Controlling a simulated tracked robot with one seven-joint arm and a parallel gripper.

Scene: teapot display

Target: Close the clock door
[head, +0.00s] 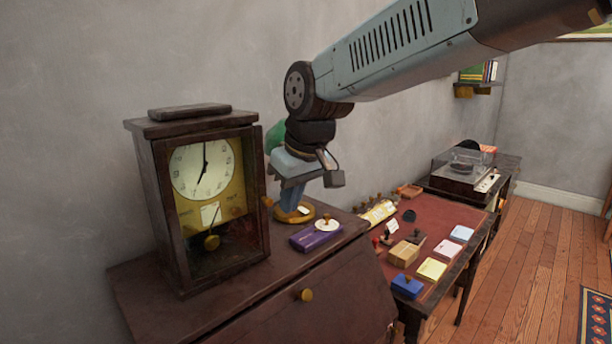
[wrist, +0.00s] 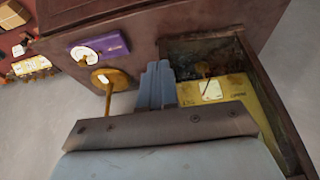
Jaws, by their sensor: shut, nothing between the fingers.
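The clock (head: 195,195) is a dark wooden case with a white dial and a brass pendulum, standing upright on the cabinet at left.
A brass stand base (head: 295,214) is just behind my fingers, with a green shape (head: 275,135) above it. A purple box (head: 315,235) lies on the cabinet (head: 190,318) to the right. A red-topped desk (head: 428,226) with several small items stands beyond.

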